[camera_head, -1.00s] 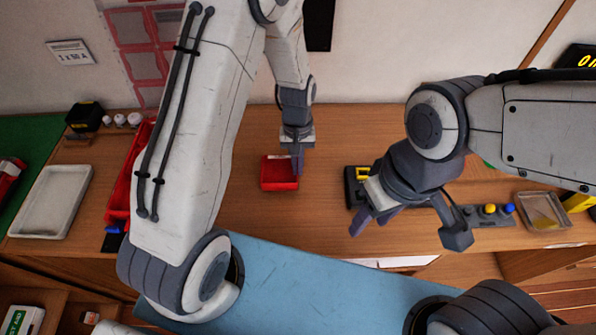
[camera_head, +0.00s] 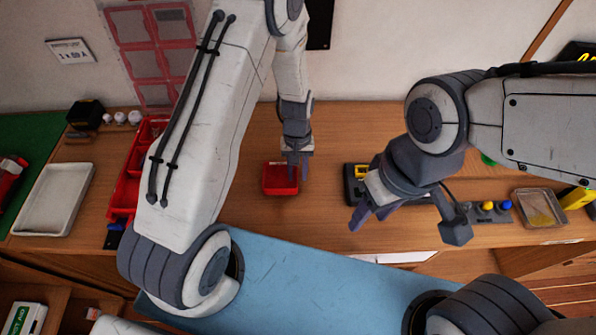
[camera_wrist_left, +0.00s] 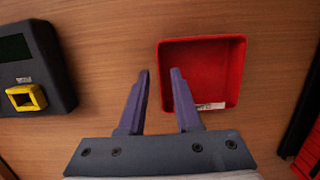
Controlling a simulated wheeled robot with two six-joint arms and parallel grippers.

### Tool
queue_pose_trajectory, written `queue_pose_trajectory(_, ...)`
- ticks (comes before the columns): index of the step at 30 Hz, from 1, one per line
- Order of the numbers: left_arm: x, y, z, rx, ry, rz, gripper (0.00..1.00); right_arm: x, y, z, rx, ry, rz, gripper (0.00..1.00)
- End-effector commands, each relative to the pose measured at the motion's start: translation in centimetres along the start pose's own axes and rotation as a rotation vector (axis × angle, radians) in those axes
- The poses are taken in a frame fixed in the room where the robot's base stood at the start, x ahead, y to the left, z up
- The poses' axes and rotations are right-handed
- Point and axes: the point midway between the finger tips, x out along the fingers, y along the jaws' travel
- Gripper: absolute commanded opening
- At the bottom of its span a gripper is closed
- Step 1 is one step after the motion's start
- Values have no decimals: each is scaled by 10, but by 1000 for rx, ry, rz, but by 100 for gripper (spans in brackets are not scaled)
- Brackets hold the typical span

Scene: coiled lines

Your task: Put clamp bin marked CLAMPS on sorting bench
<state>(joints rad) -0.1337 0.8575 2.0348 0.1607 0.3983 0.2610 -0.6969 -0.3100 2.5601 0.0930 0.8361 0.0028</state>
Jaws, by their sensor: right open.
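A small red bin (camera_head: 281,180) sits on the wooden bench top (camera_head: 240,215), in the middle of the head view. It looks empty in the left wrist view (camera_wrist_left: 205,65), with a small label on its near side; the lettering is too small to read. My left gripper (camera_head: 298,172) is open at the bin's right edge in the head view. In the left wrist view its fingers (camera_wrist_left: 161,75) are apart, one over the bin and one outside its left wall; contact cannot be told. My right gripper (camera_head: 363,215) is open and empty over the bench's front edge.
A black device with a yellow part (camera_head: 357,180) stands right of the bin. Red bins (camera_head: 127,180) and a white tray (camera_head: 55,200) lie to the left. A clear tray (camera_head: 540,208) is at the right. Bench around the small bin is clear.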

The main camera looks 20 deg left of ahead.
Motion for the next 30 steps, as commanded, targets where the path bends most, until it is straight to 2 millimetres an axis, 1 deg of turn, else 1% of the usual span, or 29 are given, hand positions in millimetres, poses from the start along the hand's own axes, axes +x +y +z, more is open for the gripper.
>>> queue_pose_trajectory(5, -4, 0, 1, 0, 0, 0, 32, -3, 0, 0, 0, 0, 0, 50)
queue_pose_trajectory(8, -12, 0, -1, 0, 4, 2, 32, 1, 0, 0, 0, 0, 0, 50)
queue_pose_trajectory(11, -27, 0, -1, 0, 6, 3, 32, 6, 0, 0, 0, 0, 0, 50)
queue_pose_trajectory(18, -80, 0, -1, 0, 8, 3, 32, 19, 1, 1, -1, 0, 0, 50)
queue_pose_trajectory(21, -98, 0, -1, -1, 6, 2, 32, 23, 2, 1, -1, 0, 0, 50)
queue_pose_trajectory(24, -111, 0, -1, -1, 4, 2, 32, 25, 2, 1, -1, 0, 0, 50)
queue_pose_trajectory(27, -120, 1, 1, 3, 3, 1, 32, 26, 2, 1, -1, 0, 0, 50)
queue_pose_trajectory(29, -127, 4, 6, 22, 7, 1, 32, 26, 2, 1, -1, 0, 0, 50)
queue_pose_trajectory(30, -133, 8, 14, 50, 12, 1, 32, 26, 2, 1, -1, 0, 0, 50)
